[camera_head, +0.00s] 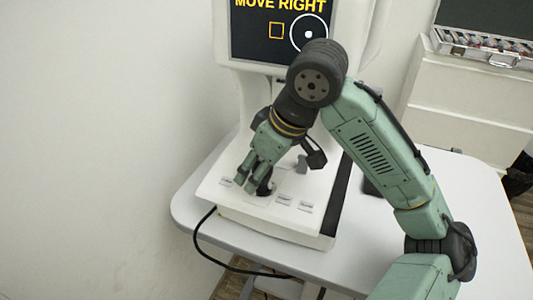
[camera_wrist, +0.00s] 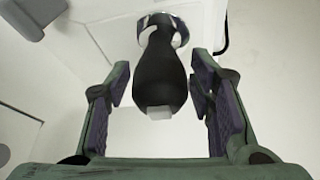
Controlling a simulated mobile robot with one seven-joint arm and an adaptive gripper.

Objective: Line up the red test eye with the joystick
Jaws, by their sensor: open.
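The black joystick (camera_wrist: 160,70) stands between my open gripper fingers (camera_wrist: 160,95) in the wrist view, with a gap on each side. It has a pale tip and a shiny ring at its base. In the head view the dark joystick (camera_head: 266,188) is partly hidden by my gripper (camera_head: 246,184), which reaches down over the white device base. The screen (camera_head: 262,45) above reads "MOVE RIGHT" in yellow. Below the words are a yellow square outline and, to its right, a white circle with a dot. No red eye is seen; my arm covers part of the screen.
The white device base (camera_head: 245,210) carries several small labelled buttons near the joystick. It stands on a pale table (camera_head: 480,225) with a free right side. A black cable (camera_head: 205,250) hangs at the front left. A case of lenses (camera_head: 480,48) lies on a cabinet at the back right.

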